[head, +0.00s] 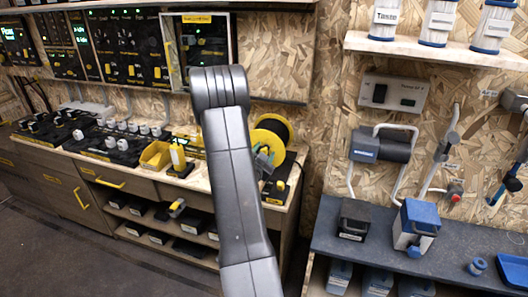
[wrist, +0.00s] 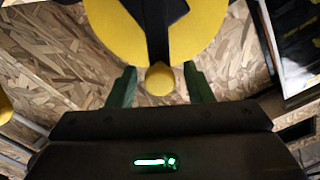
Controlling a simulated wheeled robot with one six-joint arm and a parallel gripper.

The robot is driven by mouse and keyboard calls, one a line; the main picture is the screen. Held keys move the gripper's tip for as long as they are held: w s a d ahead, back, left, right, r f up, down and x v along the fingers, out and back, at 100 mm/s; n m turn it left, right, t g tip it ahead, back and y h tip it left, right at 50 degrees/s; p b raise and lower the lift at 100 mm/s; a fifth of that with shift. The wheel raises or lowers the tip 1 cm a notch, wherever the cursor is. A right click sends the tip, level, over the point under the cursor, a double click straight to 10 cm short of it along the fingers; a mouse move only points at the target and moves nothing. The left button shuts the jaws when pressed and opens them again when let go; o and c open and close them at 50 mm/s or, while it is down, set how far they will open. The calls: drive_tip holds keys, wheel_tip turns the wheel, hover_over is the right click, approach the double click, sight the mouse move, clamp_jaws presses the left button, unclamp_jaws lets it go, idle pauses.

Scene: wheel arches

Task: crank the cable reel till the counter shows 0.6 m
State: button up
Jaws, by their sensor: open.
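The cable reel (head: 266,137), with yellow discs and a dark core, stands at the right end of the workbench in the head view. It fills the top of the wrist view (wrist: 208,30), with a dark bar across its yellow face. A round yellow knob (wrist: 159,80) shows below the disc. My gripper (wrist: 160,77) is open, with one green finger on each side of the knob and visible gaps between. In the head view my gripper (head: 265,158) is small in front of the reel, partly behind my arm. I cannot make out a counter reading.
A yellow bin (head: 156,155) and a bottle (head: 178,157) stand on the bench left of my arm. A control panel (head: 128,45) hangs above. A blue-grey counter (head: 375,243) with devices lies to the right. The floor (head: 60,240) at front left is clear.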

clamp_jaws()
drive_tip(key=b, duration=0.3)
drive_tip(key=shift+d+f+m, duration=0.2)
drive_tip(key=shift+f+m, duration=0.2)
drive_tip(key=m+b, duration=0.1)
drive_tip(key=b, duration=0.2)
drive_tip(key=d+f+m+b, duration=0.1)
drive_tip(key=m+b, duration=0.1)
drive_tip(key=b, duration=0.2)
drive_tip(key=m+b, duration=0.1)
drive_tip(key=b, duration=0.2)
drive_tip(key=shift+s+d+f+m+b, duration=0.3)
drive_tip(key=shift+m+b, duration=0.1)
drive_tip(key=shift+r, duration=0.1)
unclamp_jaws()
